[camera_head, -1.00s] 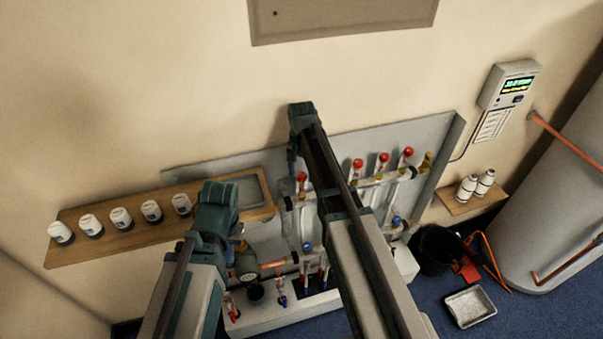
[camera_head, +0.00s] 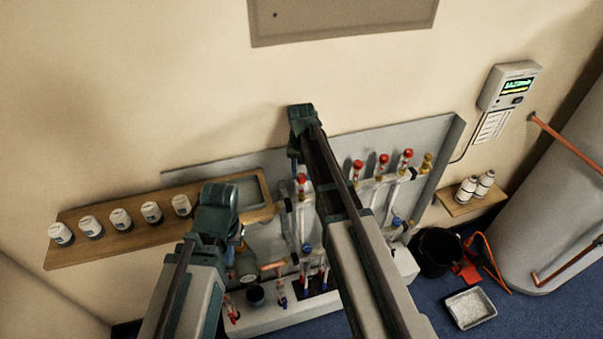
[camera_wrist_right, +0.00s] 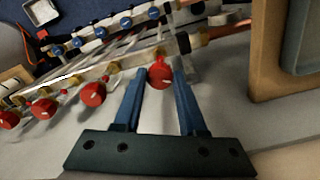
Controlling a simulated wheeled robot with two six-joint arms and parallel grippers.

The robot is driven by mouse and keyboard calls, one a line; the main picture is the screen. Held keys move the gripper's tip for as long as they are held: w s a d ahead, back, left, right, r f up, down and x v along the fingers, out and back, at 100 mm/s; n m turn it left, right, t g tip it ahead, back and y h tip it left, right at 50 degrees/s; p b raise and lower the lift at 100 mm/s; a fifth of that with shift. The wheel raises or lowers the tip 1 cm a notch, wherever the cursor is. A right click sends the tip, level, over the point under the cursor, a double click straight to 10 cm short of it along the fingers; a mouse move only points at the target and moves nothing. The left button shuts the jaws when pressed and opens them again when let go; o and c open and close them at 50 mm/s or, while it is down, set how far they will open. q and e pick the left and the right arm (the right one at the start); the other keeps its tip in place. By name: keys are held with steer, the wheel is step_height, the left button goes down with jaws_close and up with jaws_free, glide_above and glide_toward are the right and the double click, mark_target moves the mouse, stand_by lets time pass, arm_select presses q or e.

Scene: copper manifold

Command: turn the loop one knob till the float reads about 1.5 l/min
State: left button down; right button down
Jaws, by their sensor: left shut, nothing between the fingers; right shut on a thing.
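Several red knobs stand in a row on the upper manifold bar. The leftmost red knob (camera_head: 301,178) in the head view is just below my right gripper (camera_head: 293,158). In the right wrist view, my right gripper (camera_wrist_right: 159,72) has its fingers on both sides of this red knob (camera_wrist_right: 160,76), shut on it. The float and its scale are too small to read. My left gripper (camera_head: 238,236) is shut and empty, low at the left of the manifold; its fingertips are mostly hidden behind its wrist.
A wooden shelf (camera_head: 100,247) with several white tubs is at the left. A lit controller (camera_head: 515,88) hangs on the right wall. A black bucket (camera_head: 435,250) and a white tray (camera_head: 470,308) are on the floor. Blue-capped valves (camera_wrist_right: 100,32) line the lower bar.

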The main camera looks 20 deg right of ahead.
mark_target(302, 177)
steer(key=shift+c, duration=2.3)
jaws_free()
steer(key=shift+r, duration=0.1)
step_height(302, 177, up, 14)
steer(key=p, duration=1.3)
steer(key=shift+f+p, duration=0.2)
steer(key=shift+p, duration=0.2)
